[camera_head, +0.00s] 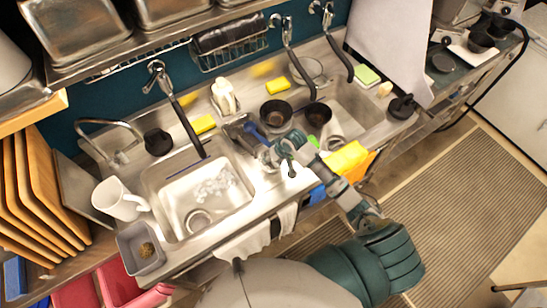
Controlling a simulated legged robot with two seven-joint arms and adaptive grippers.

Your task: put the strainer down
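My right arm reaches up from the lower right, and its gripper (254,134) is over the counter strip between the two sinks. The fingertips are small and crowded by a blue piece and grey metal, so I cannot tell if they are shut on something. A dark round bowl (276,113), which may be the strainer, is just beyond the gripper. I cannot make out a mesh or a handle joining it to the gripper. A second, smaller dark cup (318,114) is to its right. My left gripper is not in view.
The left sink (176,199) holds clear or white bits and a ring. The right sink (355,105) is partly covered. A white mug (120,199) and a grey container (141,247) stand at left. Yellow sponges (203,124) and a white bottle (224,96) crowd the back ledge.

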